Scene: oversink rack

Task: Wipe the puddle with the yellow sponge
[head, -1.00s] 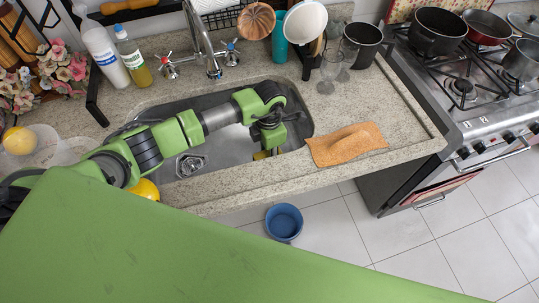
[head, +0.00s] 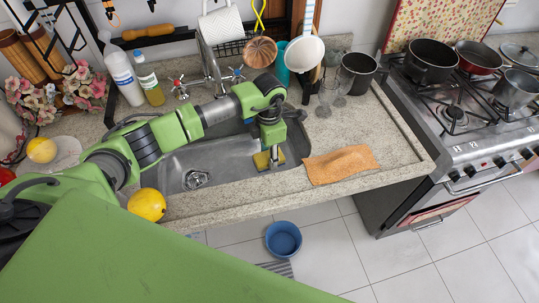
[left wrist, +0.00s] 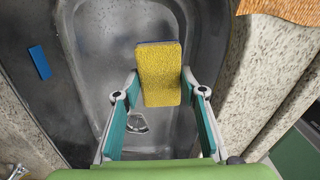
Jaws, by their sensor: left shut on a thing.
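The yellow sponge (head: 262,161) is held by my left gripper (head: 270,154) at the right end of the metal sink. In the left wrist view the sponge (left wrist: 160,75) stands out beyond the fingertips of my left gripper (left wrist: 162,92), between the two teal-padded fingers. Whether the sponge touches the sink cannot be told. The sink basin (head: 222,160) has a round drain (head: 197,180) at its left, partly seen between the fingers. I cannot make out a clear puddle outline in either view. My right gripper is not in view.
An orange cloth (head: 340,165) lies on the counter right of the sink. Drinking glasses (head: 328,92) and a dark pot (head: 357,72) stand behind it. The tap (head: 209,62) and bottles (head: 150,80) are behind the sink. A yellow fruit (head: 147,205) sits at the front edge.

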